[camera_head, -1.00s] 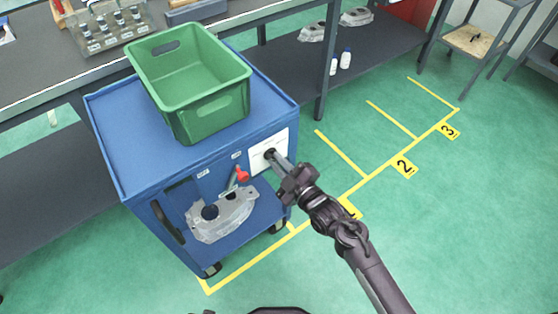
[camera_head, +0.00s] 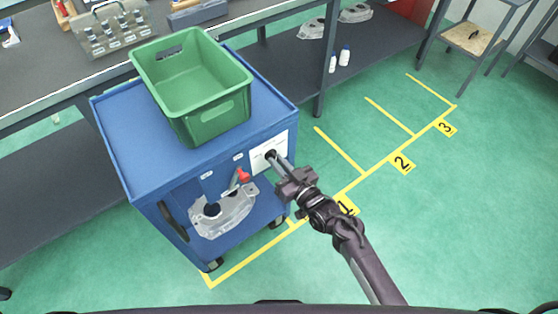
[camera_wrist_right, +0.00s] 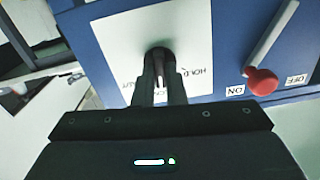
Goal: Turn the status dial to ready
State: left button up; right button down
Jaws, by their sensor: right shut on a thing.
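The status dial is a black knob (camera_wrist_right: 159,53) on a white label plate (camera_wrist_right: 115,35) on the end of the blue cart. In the wrist view the word HOLD reads on the plate beside the fingers. Other lettering is partly hidden by them. The plate also shows in the head view (camera_head: 281,146). My right gripper (camera_wrist_right: 160,72) is shut on the dial, with its fingers covering much of it, so I cannot tell the dial's setting. In the head view my right gripper (camera_head: 274,158) reaches the plate from the lower right. My left gripper is not in view.
A red-tipped lever (camera_head: 243,175) with ON and OFF labels is beside the plate. A green crate (camera_head: 212,127) stands on the blue cart (camera_head: 130,150); a casting (camera_head: 228,220) lies on its lower shelf. A workbench (camera_head: 150,60) is behind.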

jog(key=m+p, duration=0.3)
jog(key=m, duration=0.7)
jog(key=shift+f+m, duration=0.1)
jog(key=shift+m, duration=0.3)
dwell(0.3)
jog(key=c, duration=1.5)
grip_release()
jog(key=v, duration=0.8)
jog(key=shift+w, duration=0.1)
